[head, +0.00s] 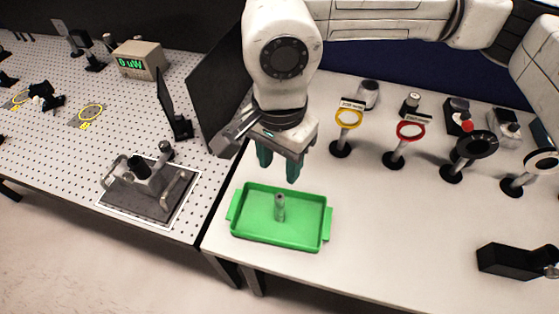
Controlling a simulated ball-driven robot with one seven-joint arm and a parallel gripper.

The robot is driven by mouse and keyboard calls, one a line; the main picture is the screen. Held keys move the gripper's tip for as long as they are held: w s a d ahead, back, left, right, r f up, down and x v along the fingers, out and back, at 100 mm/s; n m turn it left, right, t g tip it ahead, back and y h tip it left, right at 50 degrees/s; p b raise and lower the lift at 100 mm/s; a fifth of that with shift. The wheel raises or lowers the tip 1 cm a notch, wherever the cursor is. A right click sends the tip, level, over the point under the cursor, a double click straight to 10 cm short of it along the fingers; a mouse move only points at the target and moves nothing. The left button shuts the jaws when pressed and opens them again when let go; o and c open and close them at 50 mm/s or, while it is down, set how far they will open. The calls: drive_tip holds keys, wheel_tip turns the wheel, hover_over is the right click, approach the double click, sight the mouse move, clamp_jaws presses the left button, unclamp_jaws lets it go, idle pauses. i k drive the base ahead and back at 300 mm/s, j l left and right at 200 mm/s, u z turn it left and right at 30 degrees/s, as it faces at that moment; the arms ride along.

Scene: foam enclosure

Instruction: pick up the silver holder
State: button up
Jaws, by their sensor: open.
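The silver holder (280,207) is a small grey post standing upright in the green tray (243,226) on the white table. My gripper (278,172) points down above the tray's far side, with two dark teal fingers spread apart. It is open and empty. Its fingertips are above the holder in the picture and do not touch it. The lower end of the holder meets the tray floor, and nothing covers it.
Several stands with ring mounts, including a yellow ring (348,118) and a red ring (411,131), stand to the right. A black block (508,262) lies front right. A perforated optics table (92,120) is at left. The white table's front middle is clear.

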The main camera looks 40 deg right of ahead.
sight(149, 181)
drive_tip(key=i+j+u, duration=0.1)
drive_tip(key=j, duration=0.3)
drive_tip(key=i+j, duration=0.15)
drive_tip(key=j, duration=0.2)
drive_tip(key=i+j+u, duration=0.15)
drive_tip(key=j, duration=0.25)
drive_tip(key=i+j, duration=0.1)
drive_tip(key=j, duration=0.25)
drive_tip(key=i+j+u, duration=0.15)
drive_tip(key=j, duration=0.2)
drive_tip(key=i+j, duration=0.15)
drive_tip(key=j, duration=0.2)
drive_tip(key=k+u, duration=0.05)
